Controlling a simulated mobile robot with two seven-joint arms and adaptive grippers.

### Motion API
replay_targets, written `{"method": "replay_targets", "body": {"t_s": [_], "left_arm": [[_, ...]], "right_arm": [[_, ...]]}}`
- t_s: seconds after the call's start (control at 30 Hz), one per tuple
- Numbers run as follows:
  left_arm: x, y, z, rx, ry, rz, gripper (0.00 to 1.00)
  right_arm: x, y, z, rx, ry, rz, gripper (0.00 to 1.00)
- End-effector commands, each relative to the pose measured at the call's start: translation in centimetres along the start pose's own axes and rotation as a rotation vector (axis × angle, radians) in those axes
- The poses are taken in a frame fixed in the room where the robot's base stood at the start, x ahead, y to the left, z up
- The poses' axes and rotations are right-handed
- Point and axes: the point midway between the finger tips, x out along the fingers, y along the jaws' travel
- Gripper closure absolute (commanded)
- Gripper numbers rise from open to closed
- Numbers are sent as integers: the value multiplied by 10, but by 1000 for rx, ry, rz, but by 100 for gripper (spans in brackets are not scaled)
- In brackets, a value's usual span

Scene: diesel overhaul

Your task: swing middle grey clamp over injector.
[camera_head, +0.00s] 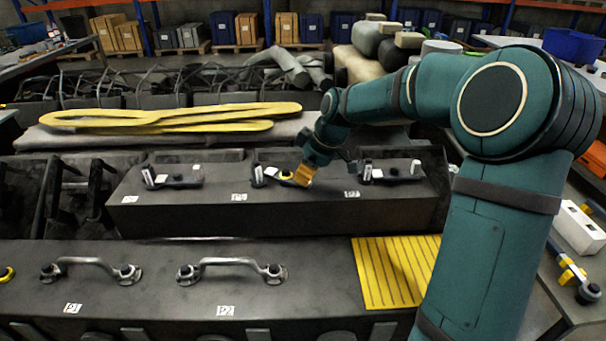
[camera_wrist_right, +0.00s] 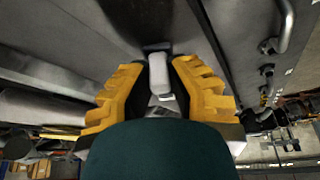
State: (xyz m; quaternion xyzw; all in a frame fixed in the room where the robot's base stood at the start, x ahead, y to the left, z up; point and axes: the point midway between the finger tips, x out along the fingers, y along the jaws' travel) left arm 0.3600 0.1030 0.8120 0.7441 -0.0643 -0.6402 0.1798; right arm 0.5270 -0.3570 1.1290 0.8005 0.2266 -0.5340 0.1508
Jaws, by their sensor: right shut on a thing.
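The middle grey clamp (camera_head: 270,172) lies on top of the dark engine block, with a silver upright piece (camera_head: 257,176) at its left end. My right gripper (camera_head: 304,175) is at the clamp's right end and hides part of it. In the right wrist view, the yellow fingers (camera_wrist_right: 162,90) are on either side of a pale upright post (camera_wrist_right: 159,75), which I take to be the clamp's handle. I cannot tell which part is the injector. My left gripper is not in view.
Similar clamps sit to the left (camera_head: 174,179) and right (camera_head: 392,173) on the same block (camera_head: 240,212). A nearer cover has two metal handles (camera_head: 230,263) and a yellow ribbed mat (camera_head: 395,270). Yellow straps (camera_head: 170,117) lie behind the block. My right arm crosses the right side.

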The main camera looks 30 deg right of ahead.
Motion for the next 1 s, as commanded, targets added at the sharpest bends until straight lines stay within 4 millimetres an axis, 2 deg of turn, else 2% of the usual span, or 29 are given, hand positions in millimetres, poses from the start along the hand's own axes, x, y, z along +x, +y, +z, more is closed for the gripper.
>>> {"method": "replay_targets", "body": {"t_s": [0.5,1.0], "left_arm": [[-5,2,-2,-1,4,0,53],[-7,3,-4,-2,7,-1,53]], "right_arm": [[3,20,-3,-355,-3,-150,100],[4,25,-5,-449,-4,-188,100]]}}
